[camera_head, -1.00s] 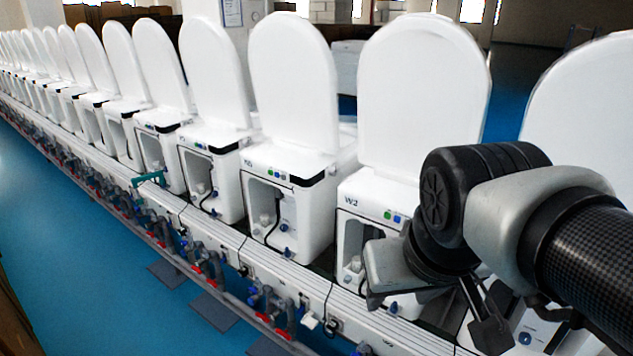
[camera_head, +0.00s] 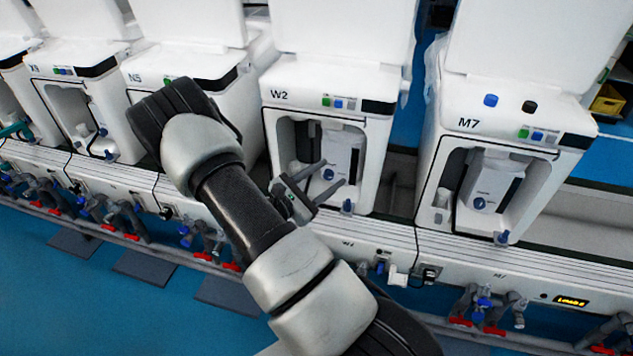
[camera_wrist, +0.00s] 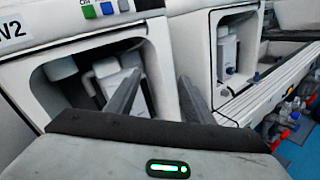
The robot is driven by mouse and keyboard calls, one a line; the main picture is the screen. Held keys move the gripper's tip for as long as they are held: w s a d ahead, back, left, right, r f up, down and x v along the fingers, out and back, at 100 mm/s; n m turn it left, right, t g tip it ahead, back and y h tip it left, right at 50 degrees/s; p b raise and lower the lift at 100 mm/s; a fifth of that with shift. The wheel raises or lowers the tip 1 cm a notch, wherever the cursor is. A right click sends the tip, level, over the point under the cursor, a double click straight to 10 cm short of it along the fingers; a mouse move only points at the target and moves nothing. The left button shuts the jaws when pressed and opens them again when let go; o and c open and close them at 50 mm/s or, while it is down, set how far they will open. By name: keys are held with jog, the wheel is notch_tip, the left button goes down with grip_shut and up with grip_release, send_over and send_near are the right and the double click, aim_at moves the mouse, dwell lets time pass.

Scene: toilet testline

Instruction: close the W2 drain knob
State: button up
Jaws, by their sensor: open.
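The W2 unit (camera_head: 330,100) is a white toilet test stand with an open front recess. A blue round knob (camera_head: 328,174) sits on a white container inside the recess. A second small blue knob (camera_head: 348,206) sits low at the front right of the unit; no label shows which one is the drain knob. My gripper (camera_head: 334,172) is open and empty, its two fingers pointing into the W2 recess. The inner blue knob appears between the fingers. In the wrist view the fingers (camera_wrist: 160,78) stand before the W2 recess, and I cannot make out either W2 knob there.
The M7 unit (camera_head: 530,130) stands to the right and the N5 unit (camera_head: 190,65) to the left, partly behind my arm. A white rail (camera_head: 380,240) runs below the units. Pipes with red and blue valves (camera_head: 480,310) hang under it.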

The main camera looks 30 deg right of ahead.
jog(key=w+a+f+n+t+y+b, duration=0.15)
jog(key=f+n+t, duration=0.3)
jog(key=f, duration=0.45)
jog(key=w+a+f+n+t+y+b, duration=0.15)
jog(key=f+n+t, duration=0.3)
jog(key=f, duration=0.55)
jog(key=n+b, duration=0.1)
jog(key=b, duration=0.2)
send_near(328, 178)
jog(key=shift+g+y, duration=0.3)
jog(key=shift+g, duration=0.1)
jog(key=x, duration=0.5)
jog(key=r+x, duration=0.1)
jog(key=x, duration=0.2)
jog(key=c, duration=1)
jog(key=shift+c, duration=0.2)
